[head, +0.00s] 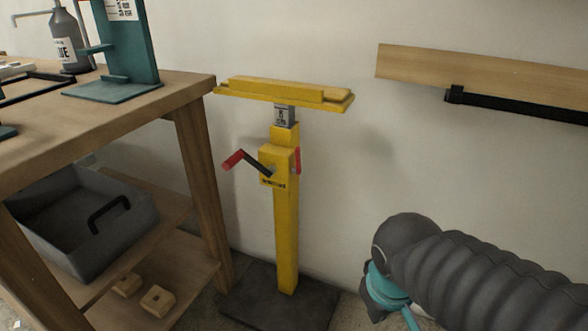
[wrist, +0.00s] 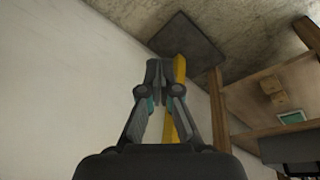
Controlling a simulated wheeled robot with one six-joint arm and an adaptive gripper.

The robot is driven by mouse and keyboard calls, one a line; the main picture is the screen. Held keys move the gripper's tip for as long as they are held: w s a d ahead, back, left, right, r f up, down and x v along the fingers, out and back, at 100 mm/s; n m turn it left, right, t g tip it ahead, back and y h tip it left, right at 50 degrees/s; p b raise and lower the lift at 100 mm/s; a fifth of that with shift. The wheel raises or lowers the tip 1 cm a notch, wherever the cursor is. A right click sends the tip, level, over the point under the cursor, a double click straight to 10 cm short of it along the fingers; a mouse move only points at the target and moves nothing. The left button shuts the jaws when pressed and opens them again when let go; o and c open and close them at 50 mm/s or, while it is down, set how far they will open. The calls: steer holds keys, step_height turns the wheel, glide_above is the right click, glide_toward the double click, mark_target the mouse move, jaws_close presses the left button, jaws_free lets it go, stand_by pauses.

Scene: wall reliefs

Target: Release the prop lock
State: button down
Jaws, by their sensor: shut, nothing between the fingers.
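A yellow prop stand (head: 286,220) stands upright against the wall, with a flat yellow head (head: 285,94) on top. A crank with a red grip (head: 232,160) sticks out to the left of its housing. A small red lever (head: 297,160) sits on the housing's right side, partly hidden; I cannot tell its exact position. In the wrist view my gripper (wrist: 157,68) is shut and empty, with part of the yellow post (wrist: 180,72) behind it. I cannot tell the gap between them. In the head view my arm is at the lower right, apart from the prop in the picture.
A wooden workbench (head: 190,85) stands left of the prop, with a glue bottle (head: 68,40) and a teal stand (head: 130,45) on it. A grey bin (head: 80,220) is on its shelf. A wooden rail with a black bar (head: 510,104) is on the wall at right.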

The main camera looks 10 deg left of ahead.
steer(key=w+a+f+n+t+h+b, duration=0.2)
steer(key=w+a+f+n+h+b, duration=0.15)
steer(key=a+f+n, duration=0.45)
steer(key=n+t+b, duration=0.2)
steer(key=n+t, duration=1.3)
steer(key=n, duration=0.4)
glide_toward(296, 155)
steer(key=x, duration=0.7)
steer(key=shift+b, duration=0.35)
steer(key=shift+r, duration=0.1)
